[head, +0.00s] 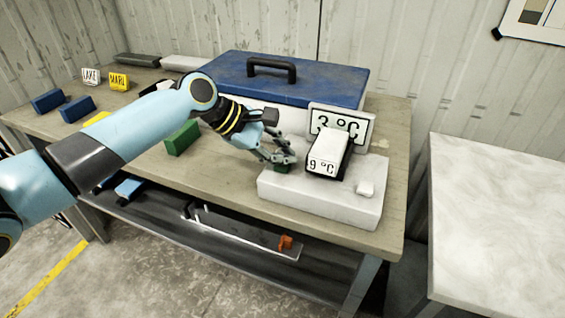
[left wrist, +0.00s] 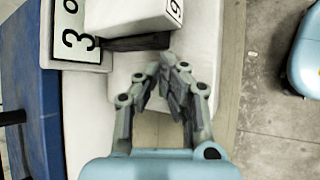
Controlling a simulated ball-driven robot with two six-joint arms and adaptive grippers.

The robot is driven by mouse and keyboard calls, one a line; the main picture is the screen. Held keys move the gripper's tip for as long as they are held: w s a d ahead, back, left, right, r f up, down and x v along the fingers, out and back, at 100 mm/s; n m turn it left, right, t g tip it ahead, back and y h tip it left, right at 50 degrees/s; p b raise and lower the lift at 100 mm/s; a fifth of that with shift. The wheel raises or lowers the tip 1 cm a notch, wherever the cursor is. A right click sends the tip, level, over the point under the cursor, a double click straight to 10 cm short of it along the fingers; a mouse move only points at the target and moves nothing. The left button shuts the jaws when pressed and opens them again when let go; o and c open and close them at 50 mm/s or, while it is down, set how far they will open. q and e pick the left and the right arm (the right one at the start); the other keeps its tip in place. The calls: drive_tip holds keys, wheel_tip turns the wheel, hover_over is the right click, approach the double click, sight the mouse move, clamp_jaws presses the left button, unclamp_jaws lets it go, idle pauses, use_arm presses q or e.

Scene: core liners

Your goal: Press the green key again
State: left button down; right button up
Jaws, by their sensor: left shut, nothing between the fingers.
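The green key (head: 282,169) shows as a small dark green patch on the left part of the white base (head: 330,203), mostly hidden by my fingers. My left gripper (head: 287,161) is shut and empty, with its fingertips right over the key. I cannot tell whether they touch it. My right gripper is not in view.
A blue-lidded box (head: 335,88) with a black handle stands behind. A green block (head: 182,137) and blue blocks (head: 76,109) lie left. A pale marble-topped table (head: 500,230) is at right, across a gap.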

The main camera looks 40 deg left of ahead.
sight(283, 166)
use_arm(q)
drive_tip(key=shift+f, duration=0.5)
idle(0.4)
drive_tip(key=shift+r, duration=0.1)
drive_tip(key=shift+r+p, duration=0.85)
drive_tip(key=shift+p, duration=0.4)
wheel_tip(283, 166, up, 5)
drive_tip(key=p, duration=0.6)
drive_tip(key=shift+r, duration=0.1)
idle(0.4)
